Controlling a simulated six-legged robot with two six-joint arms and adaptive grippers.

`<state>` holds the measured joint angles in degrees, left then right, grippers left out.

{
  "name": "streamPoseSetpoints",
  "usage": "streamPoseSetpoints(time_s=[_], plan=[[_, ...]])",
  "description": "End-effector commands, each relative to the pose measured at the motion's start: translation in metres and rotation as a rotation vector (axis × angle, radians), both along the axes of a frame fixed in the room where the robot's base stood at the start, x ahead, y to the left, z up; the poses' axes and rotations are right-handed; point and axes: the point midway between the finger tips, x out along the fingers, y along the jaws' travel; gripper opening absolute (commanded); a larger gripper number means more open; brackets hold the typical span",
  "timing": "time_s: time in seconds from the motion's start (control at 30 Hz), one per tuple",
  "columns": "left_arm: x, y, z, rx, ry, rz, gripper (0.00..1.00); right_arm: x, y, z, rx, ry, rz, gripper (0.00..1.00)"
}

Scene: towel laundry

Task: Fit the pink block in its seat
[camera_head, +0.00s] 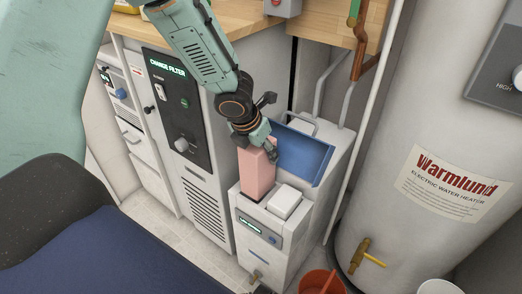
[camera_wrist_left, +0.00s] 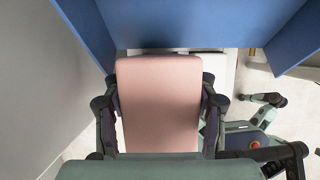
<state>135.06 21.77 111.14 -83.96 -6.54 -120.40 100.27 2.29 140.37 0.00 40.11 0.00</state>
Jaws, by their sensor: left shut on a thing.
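The pink block (camera_head: 257,174) is upright in the grip of my left gripper (camera_head: 257,150). In the left wrist view the block (camera_wrist_left: 160,100) fills the space between the two fingers, which press on its left and right sides. The block's lower end is at the dark opening (camera_head: 245,204) in the top of a small white unit. I cannot tell how far the lower end is inside the opening. My right gripper is in neither view.
A white block (camera_head: 285,200) sits in the unit's top beside the pink one. A filter cabinet (camera_head: 176,105) is left, a water heater (camera_head: 430,150) right. An orange bucket (camera_head: 322,282) stands on the floor in front.

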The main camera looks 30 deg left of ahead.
Motion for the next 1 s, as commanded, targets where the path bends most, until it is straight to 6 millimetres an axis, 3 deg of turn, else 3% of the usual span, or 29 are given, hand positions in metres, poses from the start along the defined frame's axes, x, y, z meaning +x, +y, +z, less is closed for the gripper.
streamPoseSetpoints(time_s=[0.03, 0.07, 0.3, 0.37, 0.7, 1.0], plan=[[0.003, 0.000, 0.003, 0.001, -0.008, -0.001, 0.00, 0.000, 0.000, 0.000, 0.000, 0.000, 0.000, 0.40], [0.003, 0.000, 0.003, 0.001, -0.008, -0.001, 0.60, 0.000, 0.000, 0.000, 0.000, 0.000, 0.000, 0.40], [0.001, 0.000, 0.002, 0.000, -0.004, 0.000, 0.80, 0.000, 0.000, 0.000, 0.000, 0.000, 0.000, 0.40], [0.001, 0.000, 0.001, 0.000, -0.003, 0.000, 0.84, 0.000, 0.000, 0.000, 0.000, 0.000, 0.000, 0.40], [-0.002, 0.000, 0.000, 0.000, 0.005, 0.001, 0.84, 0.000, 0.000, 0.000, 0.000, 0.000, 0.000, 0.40], [-0.014, 0.001, 0.037, -0.002, -0.004, 0.002, 0.84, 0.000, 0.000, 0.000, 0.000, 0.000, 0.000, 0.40]])
